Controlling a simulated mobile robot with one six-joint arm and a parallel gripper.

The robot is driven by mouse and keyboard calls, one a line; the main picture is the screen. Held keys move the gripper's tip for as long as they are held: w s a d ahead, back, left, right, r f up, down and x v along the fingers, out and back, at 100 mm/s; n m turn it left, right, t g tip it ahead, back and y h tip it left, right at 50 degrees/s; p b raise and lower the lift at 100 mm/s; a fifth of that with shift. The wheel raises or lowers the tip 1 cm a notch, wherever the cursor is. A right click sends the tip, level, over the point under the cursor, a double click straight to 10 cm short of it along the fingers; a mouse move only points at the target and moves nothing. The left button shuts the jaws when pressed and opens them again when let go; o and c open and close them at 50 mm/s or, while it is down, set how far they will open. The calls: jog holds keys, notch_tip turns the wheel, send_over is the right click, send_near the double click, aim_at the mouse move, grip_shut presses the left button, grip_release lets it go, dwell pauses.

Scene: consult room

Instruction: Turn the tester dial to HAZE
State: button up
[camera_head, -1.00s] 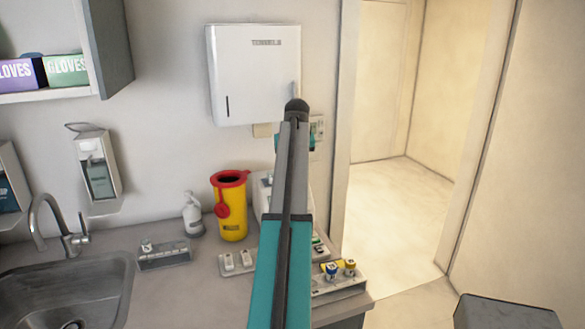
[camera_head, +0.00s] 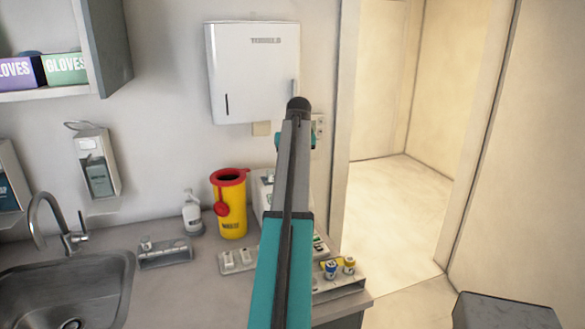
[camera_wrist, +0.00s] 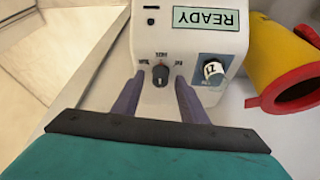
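The tester (camera_wrist: 155,42) is a white box with a green READY display, upside down in the wrist view. Its dark round dial (camera_wrist: 160,75) sits on the front face, with small labels around it too blurred to read surely. A second, white-faced knob (camera_wrist: 212,70) is to the right. My gripper (camera_wrist: 160,82) is open, with one finger on each side of the dark dial; contact cannot be told. In the head view my arm covers most of the tester (camera_head: 262,192) and hides the dial.
A yellow bin with a red lid (camera_head: 231,205) stands left of the tester and shows close by in the wrist view (camera_wrist: 280,60). A rack with blue and yellow capped vials (camera_head: 338,284) is at the counter's right end. A sink (camera_head: 75,295) is at left.

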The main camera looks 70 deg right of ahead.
jog(key=shift+r, duration=0.1)
jog(key=b+v, duration=0.2)
jog(key=v, duration=1.1)
jog(key=shift+r+b, duration=0.25)
jog(key=shift+b, duration=0.05)
jog(key=shift+a, duration=0.15)
